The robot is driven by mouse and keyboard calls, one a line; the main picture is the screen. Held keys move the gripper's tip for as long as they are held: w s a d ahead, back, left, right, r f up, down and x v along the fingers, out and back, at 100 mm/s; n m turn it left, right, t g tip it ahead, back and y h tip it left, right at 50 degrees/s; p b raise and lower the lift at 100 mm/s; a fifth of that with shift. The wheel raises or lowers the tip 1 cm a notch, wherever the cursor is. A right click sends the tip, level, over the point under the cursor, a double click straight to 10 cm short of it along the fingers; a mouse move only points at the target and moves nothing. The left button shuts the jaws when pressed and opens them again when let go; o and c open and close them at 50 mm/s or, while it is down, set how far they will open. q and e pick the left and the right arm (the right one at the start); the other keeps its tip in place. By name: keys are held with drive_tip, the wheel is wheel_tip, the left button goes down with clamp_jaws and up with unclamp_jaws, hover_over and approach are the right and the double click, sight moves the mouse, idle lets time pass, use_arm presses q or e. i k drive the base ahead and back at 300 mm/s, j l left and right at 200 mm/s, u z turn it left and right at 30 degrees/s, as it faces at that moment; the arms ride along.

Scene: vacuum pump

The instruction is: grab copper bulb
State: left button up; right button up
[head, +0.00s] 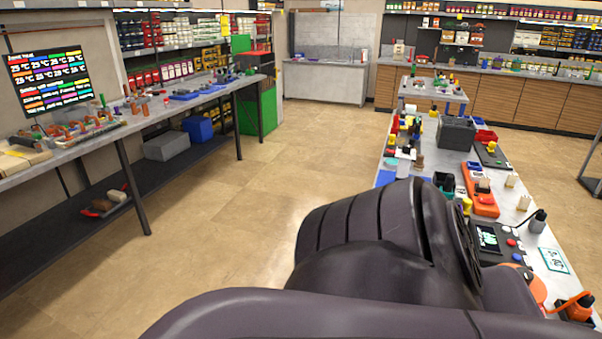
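I cannot pick out a copper bulb for certain. Small orange-brown parts (98,124) lie among mixed items on the left bench (60,160), too small to tell apart. A small brown piece (419,162) stands on the right bench (549,262), beyond my dark arm. That arm fills the lower middle of the head view and hides the near part of the right bench. Neither gripper shows.
A blue box (197,128) and a grey box (166,146) sit under the left bench. The tan floor (235,210) between the benches is clear.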

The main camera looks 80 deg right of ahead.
sight(450, 178)
drive_tip(key=i+z, duration=0.25)
drive_tip(key=z, duration=0.25)
drive_tip(key=i+j+z, duration=0.15)
drive_tip(key=z, duration=0.35)
drive_tip(key=i+j, duration=0.05)
drive_tip(key=i, duration=0.05)
